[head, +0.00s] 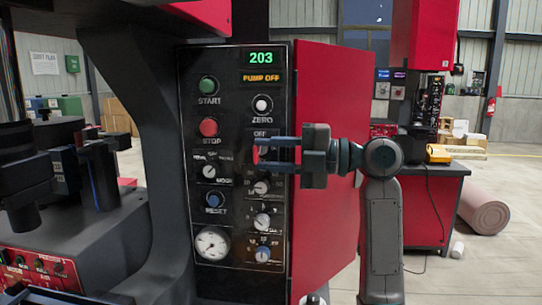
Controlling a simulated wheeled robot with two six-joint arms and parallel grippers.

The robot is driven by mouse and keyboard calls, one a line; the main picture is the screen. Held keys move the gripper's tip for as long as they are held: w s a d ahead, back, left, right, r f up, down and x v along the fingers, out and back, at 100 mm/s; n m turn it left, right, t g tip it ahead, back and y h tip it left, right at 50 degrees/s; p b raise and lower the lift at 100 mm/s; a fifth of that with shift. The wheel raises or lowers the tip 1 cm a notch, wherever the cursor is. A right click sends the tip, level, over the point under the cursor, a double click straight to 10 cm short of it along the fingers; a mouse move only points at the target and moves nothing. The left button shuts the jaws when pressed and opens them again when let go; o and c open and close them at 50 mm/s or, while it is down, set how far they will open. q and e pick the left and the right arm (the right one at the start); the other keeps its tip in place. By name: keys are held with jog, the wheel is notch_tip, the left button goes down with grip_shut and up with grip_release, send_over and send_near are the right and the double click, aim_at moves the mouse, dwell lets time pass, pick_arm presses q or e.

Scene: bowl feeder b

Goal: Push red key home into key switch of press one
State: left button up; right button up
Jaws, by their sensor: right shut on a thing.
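My right gripper (260,154) reaches in from the right, its two dark blue fingers pointing left across the control panel (232,107) of the press. It is shut on a small red key (263,151), which shows between the fingertips. The key is at the panel's right column, just below the label OFF, where the key switch sits. The fingers and key hide most of the switch, so I cannot tell how deep the key is in it. My left gripper is not in view.
The panel has a green START button (208,85), a red STOP button (208,127), several knobs and a round gauge (211,244). A red panel or door (324,90) stands right of it, behind my right gripper. Dark machine parts fill the left; another red machine (425,200) stands at right.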

jog(key=shift+w+d+b, duration=0.2)
jog(key=shift+w+b, duration=0.65)
jog(key=shift+b, duration=0.85)
dwell(2.9)
dwell(0.6)
jog(key=o, duration=1)
